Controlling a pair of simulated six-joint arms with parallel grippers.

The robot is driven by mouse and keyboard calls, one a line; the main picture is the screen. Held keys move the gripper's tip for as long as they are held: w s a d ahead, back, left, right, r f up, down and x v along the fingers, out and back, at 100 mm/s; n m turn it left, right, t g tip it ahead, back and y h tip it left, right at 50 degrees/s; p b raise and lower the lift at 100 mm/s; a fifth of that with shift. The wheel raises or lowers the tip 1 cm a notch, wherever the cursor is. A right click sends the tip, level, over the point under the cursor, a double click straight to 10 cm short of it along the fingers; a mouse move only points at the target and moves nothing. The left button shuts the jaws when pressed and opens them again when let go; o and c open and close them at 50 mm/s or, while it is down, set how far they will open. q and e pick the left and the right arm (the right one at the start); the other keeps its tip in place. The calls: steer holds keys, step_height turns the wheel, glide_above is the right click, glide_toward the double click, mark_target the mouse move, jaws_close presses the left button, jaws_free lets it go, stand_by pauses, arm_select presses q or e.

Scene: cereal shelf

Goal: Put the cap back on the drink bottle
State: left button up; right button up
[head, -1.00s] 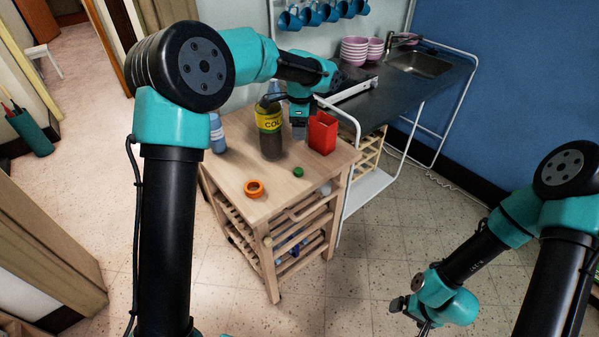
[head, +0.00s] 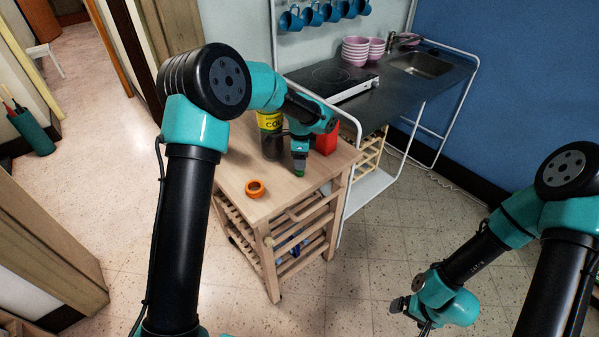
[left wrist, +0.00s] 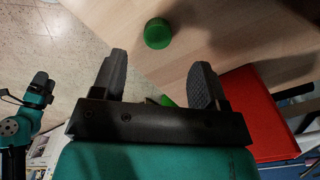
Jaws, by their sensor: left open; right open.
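My right gripper (head: 410,312) is open and low at the right, away from the cart.
A red box (head: 328,138) stands right behind the left gripper; it also shows at right in the left wrist view (left wrist: 250,105). Bare cart top (head: 237,165) surrounds the ring. A black counter stands behind.

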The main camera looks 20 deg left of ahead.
mark_target(300, 172)
arm_select(q)
steer(key=shift+f, duration=0.1)
steer(key=shift+s+a+f, duration=0.1)
steer(key=shift+f, duration=1.15)
steer(key=shift+s+a+f, duration=0.1)
steer(key=shift+f, duration=1.15)
steer(key=shift+c, duration=0.5)
steer(key=c, duration=0.9)
steer(key=shift+c, duration=0.2)
